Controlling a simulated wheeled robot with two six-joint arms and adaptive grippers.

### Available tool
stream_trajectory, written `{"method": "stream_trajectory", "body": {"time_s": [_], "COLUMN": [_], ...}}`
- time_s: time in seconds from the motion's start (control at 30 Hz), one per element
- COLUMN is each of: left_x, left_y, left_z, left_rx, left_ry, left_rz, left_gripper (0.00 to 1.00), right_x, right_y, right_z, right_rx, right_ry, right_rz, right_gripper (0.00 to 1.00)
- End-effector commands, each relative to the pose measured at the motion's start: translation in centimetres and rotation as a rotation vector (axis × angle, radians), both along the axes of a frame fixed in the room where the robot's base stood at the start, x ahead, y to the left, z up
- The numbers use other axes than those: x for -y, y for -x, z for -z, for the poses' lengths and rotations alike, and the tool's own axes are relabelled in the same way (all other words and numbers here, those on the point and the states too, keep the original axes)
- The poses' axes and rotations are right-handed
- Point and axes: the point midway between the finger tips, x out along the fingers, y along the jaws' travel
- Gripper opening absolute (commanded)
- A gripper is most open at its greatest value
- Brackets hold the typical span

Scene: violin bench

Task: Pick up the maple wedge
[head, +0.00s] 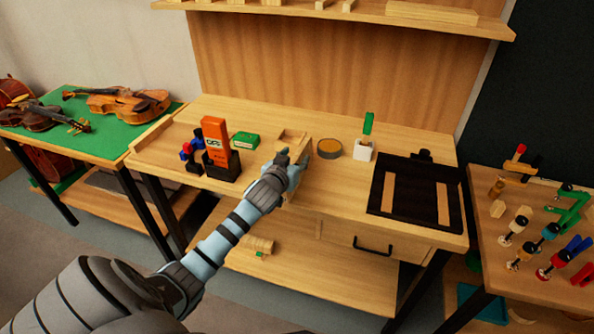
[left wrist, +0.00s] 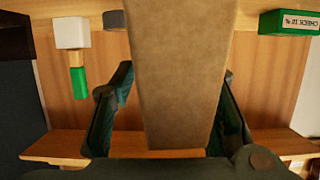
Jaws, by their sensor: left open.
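My left gripper (head: 287,160) is over the front middle of the bench, next to a pale wooden block-like piece (head: 292,138). In the left wrist view my left gripper (left wrist: 172,115) is open, one dark finger on each side of a large tan tapered piece (left wrist: 180,70). This piece looks like the maple wedge. The right finger appears close to its edge, and a gap shows at the left finger. In the head view the hand hides most of this spot, so I cannot tell whether they touch. My right gripper is not in view.
An orange box (head: 214,138) and a green box (head: 245,140) stand left of the hand. A round amber tin (head: 329,148) and a white holder (head: 364,152) with a green item stand right. A black tray (head: 378,206) lies further right. A shelf (head: 400,18) hangs above.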

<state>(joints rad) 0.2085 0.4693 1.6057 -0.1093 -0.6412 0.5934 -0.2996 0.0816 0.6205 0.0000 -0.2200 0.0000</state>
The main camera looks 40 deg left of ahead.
Motion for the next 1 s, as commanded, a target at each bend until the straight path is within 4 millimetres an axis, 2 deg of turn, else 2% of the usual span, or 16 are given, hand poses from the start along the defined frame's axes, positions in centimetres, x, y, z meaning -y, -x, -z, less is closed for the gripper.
{"method": "stream_trajectory", "body": {"time_s": [0.17,0.27,0.43,0.47,1.0], "left_x": [-0.02,-0.03,-0.02,-0.02,0.00], "left_y": [-0.11,-0.10,-0.08,-0.08,-0.11], "left_z": [0.04,0.03,0.03,0.04,-0.36], "left_rx": [-0.001,-0.001,-0.001,-0.001,0.000], "left_ry": [0.000,-0.001,0.000,0.000,0.001], "left_rz": [0.000,0.000,0.000,0.000,0.001], "left_gripper": [0.42,0.29,0.02,0.00,0.00], "right_x": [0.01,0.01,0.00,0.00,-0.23], "right_y": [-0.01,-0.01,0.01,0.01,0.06], "right_z": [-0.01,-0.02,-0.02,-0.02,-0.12], "right_rx": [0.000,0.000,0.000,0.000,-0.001], "right_ry": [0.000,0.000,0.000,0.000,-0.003], "right_rz": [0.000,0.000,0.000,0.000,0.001], "right_gripper": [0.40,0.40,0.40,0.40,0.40]}}
